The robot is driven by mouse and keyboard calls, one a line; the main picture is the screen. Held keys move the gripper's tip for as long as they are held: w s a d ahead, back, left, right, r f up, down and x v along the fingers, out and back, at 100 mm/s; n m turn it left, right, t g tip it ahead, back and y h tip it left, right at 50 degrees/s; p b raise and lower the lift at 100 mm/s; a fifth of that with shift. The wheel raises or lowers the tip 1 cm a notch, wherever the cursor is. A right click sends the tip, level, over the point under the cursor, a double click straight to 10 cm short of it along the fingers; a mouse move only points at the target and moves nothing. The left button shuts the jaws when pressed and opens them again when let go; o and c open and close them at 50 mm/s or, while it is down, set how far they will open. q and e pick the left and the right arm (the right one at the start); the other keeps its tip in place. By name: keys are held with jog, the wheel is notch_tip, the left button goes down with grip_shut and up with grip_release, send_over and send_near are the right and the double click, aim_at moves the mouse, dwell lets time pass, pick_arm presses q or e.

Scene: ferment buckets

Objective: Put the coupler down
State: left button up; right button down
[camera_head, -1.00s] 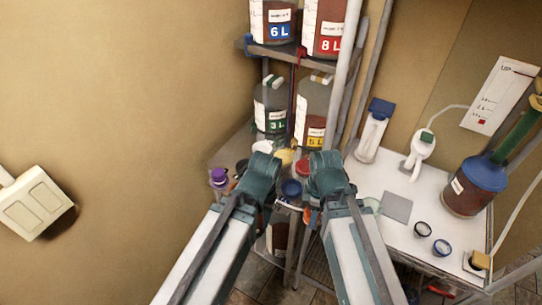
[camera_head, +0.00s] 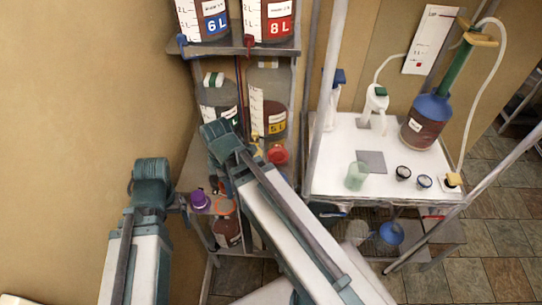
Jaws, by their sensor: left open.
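I cannot tell for sure which piece is the coupler. A yellow-topped fitting (camera_head: 453,179) at the end of a pale hose sits at the right front corner of the white table (camera_head: 330,165). My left gripper (camera_head: 178,203) is open at the left, beside the lower shelf and close to a purple cap (camera_head: 199,199); I see nothing held in it. My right gripper (camera_head: 214,168) is over the shelf, in front of the bottles; its wrist and arm hide most of its fingers, so its jaws and anything in them are unclear.
A red cap (camera_head: 277,154) is beside my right arm. The table holds a grey pad (camera_head: 371,161), a greenish cup (camera_head: 356,175), two small rings (camera_head: 403,172) and a blue-topped bottle (camera_head: 425,120).

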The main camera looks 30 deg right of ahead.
jog(key=w+d+m, duration=0.3)
jog(key=w+d, duration=0.6)
jog(key=d, duration=0.3)
jog(key=r+m+p, duration=0.1)
jog(key=m, duration=0.2)
send_over(279, 157)
notch_tip(279, 157, down, 10)
jog(key=b, duration=1)
jog(key=shift+w+d+r, duration=0.1)
jog(key=shift+f, duration=0.25)
jog(key=shift+c, duration=0.8)
grip_release()
jog(key=shift+r, duration=0.1)
jog(key=shift+r, duration=0.15)
